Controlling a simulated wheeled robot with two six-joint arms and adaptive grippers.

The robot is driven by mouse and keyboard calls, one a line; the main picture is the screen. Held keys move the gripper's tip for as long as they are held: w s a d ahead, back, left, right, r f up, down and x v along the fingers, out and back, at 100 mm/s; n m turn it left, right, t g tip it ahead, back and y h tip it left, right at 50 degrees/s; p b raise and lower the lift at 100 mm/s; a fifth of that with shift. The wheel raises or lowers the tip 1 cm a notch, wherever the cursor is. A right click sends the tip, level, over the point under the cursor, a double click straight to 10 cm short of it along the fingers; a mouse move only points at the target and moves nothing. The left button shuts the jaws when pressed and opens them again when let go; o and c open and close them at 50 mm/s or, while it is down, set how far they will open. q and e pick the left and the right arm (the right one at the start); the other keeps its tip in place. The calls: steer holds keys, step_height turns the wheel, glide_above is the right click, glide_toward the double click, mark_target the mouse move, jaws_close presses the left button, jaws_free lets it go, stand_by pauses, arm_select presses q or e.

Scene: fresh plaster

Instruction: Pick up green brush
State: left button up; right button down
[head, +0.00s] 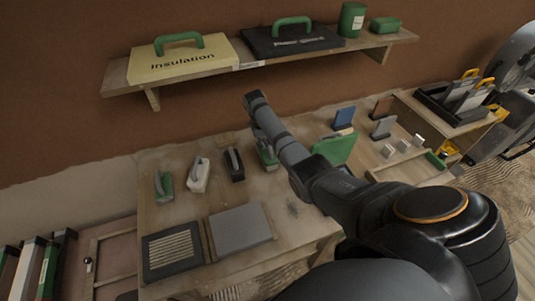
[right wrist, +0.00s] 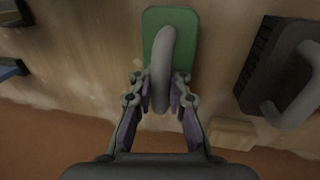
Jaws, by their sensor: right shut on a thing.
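A green brush (right wrist: 183,28) with a curved grey handle lies flat on the wooden table in the right wrist view. My right gripper (right wrist: 160,90) has its two fingers closed on either side of the handle's near end. In the head view the green brush (head: 268,154) is partly hidden under my right arm, and the gripper's fingers are mostly hidden there. The brush appears to be still on the tabletop. A second green brush (head: 164,186) stands at the left of the table's row. My left gripper is not in view.
A black brush (head: 234,165) and a white brush (head: 197,176) stand left of the held one. A grey board (head: 240,229) lies in front. A wall shelf (head: 125,85) with cases hangs above.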

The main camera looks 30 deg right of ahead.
steer(key=shift+r, duration=0.15)
steer(key=shift+w+r, duration=0.1)
steer(key=shift+r, duration=0.25)
steer(key=s+r, duration=0.1)
steer(key=r, duration=0.1)
steer(key=s+r, duration=0.1)
steer(key=r, duration=0.1)
steer(key=s+a+r, duration=0.1)
steer(key=r, duration=0.1)
steer(key=shift+s+a+r+b, duration=0.1)
steer(key=shift+s+r+b, duration=0.15)
steer(key=shift+b, duration=0.15)
steer(key=s+a+r+p, duration=0.3)
steer(key=s+r+p, duration=0.2)
steer(key=s+p, duration=0.5)
steer(key=shift+a+r+p, duration=0.25)
steer(key=shift+p, duration=0.2)
steer(key=shift+w, duration=0.1)
